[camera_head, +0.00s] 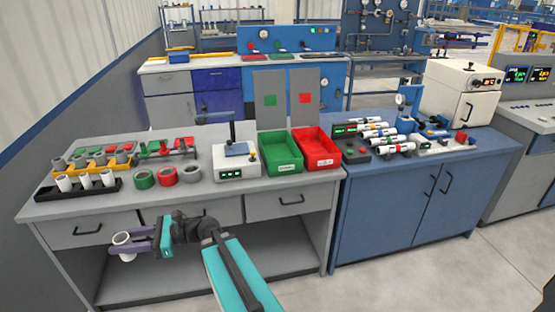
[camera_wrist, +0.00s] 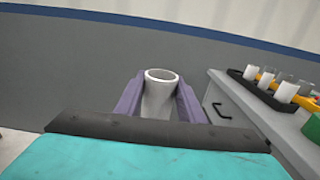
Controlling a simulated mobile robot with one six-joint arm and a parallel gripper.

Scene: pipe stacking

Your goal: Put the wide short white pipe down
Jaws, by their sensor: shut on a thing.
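My gripper (camera_head: 142,243) is shut on a wide short white pipe (camera_head: 122,240). The pipe is upright between the two purple fingers, in front of the grey workbench's front face and below its top. In the wrist view the white pipe (camera_wrist: 160,95) stands between the fingers with its open end up, and the bench lies to its right. The grey workbench (camera_head: 220,196) carries racks and bins on its top. Nothing shows directly under the pipe in contact with it.
A black rack (camera_head: 108,192) with several white pipes stands at the bench's front left, with a yellow rack (camera_head: 124,164) behind it. Red and green rings (camera_head: 167,176), a measuring device (camera_head: 232,165), a green bin (camera_head: 283,168) and a red bin (camera_head: 318,160) stand to the right.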

